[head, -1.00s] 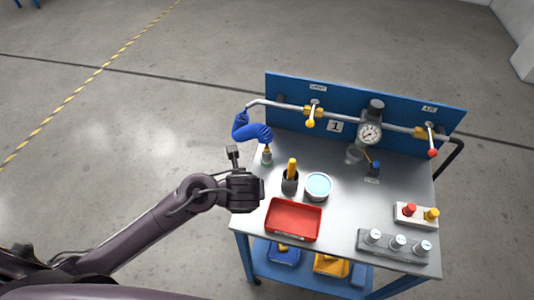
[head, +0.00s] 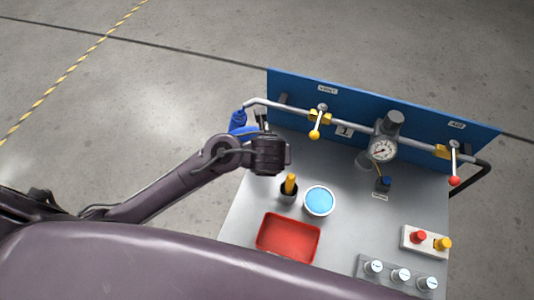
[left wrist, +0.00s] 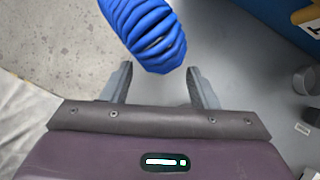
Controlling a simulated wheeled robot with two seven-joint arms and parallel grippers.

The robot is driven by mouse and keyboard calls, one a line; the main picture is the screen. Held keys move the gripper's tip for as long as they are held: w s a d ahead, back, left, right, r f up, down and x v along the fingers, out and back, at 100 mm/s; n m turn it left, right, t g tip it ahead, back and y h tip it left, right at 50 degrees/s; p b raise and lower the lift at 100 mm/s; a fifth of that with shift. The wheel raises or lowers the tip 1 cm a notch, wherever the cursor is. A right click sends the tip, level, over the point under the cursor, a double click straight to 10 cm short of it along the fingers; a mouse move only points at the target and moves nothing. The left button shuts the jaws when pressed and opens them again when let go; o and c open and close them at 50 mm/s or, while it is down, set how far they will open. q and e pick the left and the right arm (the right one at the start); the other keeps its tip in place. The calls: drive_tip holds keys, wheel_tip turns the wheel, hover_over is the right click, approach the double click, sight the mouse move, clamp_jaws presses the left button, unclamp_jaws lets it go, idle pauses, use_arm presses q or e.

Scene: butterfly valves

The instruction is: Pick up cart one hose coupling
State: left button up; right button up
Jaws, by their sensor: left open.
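The blue coiled hose (head: 238,121) hangs from the pipe end at the left of the cart's panel. In the left wrist view the hose (left wrist: 146,32) fills the top middle, just beyond the fingertips. The hose coupling at its lower end is not visible now; my gripper covers that area in the head view. My left gripper (left wrist: 158,80) is open, with its two grey fingers apart and nothing between them. In the head view my left gripper (head: 268,153) is over the left back of the cart top, in front of the hose. My right gripper is not in view.
The blue panel (head: 410,115) carries the pipe, a gauge (head: 383,149) and yellow and red valve handles. A dark cup with a yellow handle (head: 289,187), a blue-topped can (head: 319,201) and a red tray (head: 288,238) stand near my gripper.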

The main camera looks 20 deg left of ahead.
use_arm(q)
drive_tip(key=x, duration=0.6)
drive_tip(key=shift+d, duration=0.1)
drive_tip(key=shift+r, duration=0.1)
drive_tip(key=c, duration=1)
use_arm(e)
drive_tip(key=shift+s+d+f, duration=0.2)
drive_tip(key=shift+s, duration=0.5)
use_arm(q)
drive_tip(key=shift+r, duration=0.1)
wheel_tip(320, 180, up, 28)
drive_tip(key=p, duration=0.7)
drive_tip(key=shift+f, duration=0.2)
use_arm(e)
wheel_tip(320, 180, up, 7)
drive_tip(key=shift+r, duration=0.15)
